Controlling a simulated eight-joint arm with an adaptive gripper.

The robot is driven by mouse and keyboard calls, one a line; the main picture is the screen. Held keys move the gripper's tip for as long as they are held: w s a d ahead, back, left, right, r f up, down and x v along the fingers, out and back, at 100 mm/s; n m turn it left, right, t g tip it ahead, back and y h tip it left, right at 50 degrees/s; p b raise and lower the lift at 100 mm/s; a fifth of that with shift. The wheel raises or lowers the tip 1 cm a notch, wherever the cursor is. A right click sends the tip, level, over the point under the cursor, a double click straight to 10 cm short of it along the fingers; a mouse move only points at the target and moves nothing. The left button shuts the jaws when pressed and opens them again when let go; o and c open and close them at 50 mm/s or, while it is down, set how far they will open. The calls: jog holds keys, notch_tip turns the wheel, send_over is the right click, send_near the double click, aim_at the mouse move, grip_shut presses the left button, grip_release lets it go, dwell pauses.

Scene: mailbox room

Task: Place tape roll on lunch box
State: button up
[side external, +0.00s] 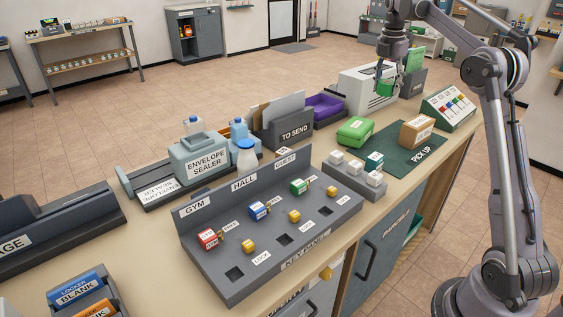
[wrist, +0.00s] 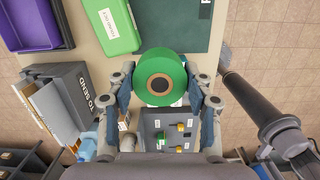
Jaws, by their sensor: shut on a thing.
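The green tape roll (wrist: 160,63), with a brown core, is between the fingers of my gripper (wrist: 161,88) in the wrist view. In the side view the roll (side external: 385,89) is held in my gripper (side external: 387,83), raised above the counter's far part. The green lunch box (side external: 356,131), with a white label on its side, sits on the counter beside the dark green mat. It also shows at the top of the wrist view (wrist: 108,25), apart from the roll. My gripper is shut on the roll, with fingers at its left and right sides.
A cardboard box (side external: 417,131) stands on the dark green PICK UP mat (side external: 407,158). A purple tray (side external: 325,106) and the TO SEND holder (side external: 283,128) stand left of the lunch box. A grey block with small boxes (side external: 352,180) and the key panel (side external: 270,225) are nearer.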

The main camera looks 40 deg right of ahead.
jog(key=s+d, duration=0.2)
jog(key=d, duration=0.1)
send_over(355, 132)
jog(key=f, duration=1.2)
jog(key=shift+w+a+f, duration=0.1)
jog(key=shift+w+a, duration=0.05)
jog(key=shift+a, duration=0.05)
jog(key=shift+f, duration=1.95)
jog(key=o, duration=1.2)
jog(key=shift+c, duration=0.2)
